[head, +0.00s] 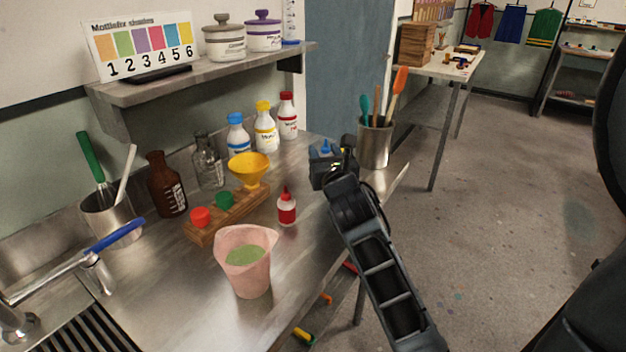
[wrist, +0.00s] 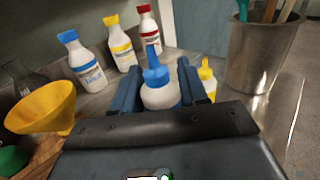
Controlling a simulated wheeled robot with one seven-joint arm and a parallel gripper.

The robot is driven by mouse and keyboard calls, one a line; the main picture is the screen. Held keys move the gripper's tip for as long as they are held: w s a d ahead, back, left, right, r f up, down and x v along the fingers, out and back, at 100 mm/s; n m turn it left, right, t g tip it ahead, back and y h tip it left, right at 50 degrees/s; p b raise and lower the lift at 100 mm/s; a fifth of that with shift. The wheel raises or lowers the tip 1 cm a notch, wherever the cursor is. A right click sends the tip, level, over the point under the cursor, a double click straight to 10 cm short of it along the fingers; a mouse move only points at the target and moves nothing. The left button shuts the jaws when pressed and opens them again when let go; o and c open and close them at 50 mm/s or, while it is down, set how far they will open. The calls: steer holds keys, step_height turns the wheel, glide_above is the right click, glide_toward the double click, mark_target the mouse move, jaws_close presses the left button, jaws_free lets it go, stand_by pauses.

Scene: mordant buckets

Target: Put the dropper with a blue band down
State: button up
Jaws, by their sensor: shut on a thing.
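My gripper (head: 326,163) is over the far right part of the steel counter, just left of the steel utensil pot. It is shut on a white dropper bottle with a blue tip (wrist: 160,94), held upright between the fingers in the wrist view. In the head view only its blue tip (head: 325,147) shows; the gripper hides the rest. A dropper with a yellow tip (wrist: 207,78) stands just beyond the right finger. A dropper with a red tip and band (head: 286,208) stands nearer on the counter.
The steel pot (head: 374,145) of spatulas stands close on the right, near the counter edge. Blue-, yellow- and red-capped bottles (head: 265,130) line the back. A wooden rack with a yellow funnel (head: 249,168) and a pink beaker (head: 247,275) stand left. Counter around the red dropper is clear.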

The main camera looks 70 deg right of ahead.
steer(key=shift+w+a+f+b, duration=0.25)
steer(key=shift+w+f, duration=0.15)
steer(key=shift+w, duration=0.2)
steer(key=shift+w+a+f+b, duration=0.1)
steer(key=shift+w+a+f, duration=0.1)
steer(key=shift+w+f, duration=0.3)
steer(key=shift+w+f+b, duration=0.1)
steer(key=shift+f+b, duration=0.45)
steer(key=shift+f, duration=1.3)
steer(key=shift+f, duration=0.2)
steer(key=o, duration=1.1)
steer(key=shift+c, duration=0.2)
steer(key=shift+r, duration=0.1)
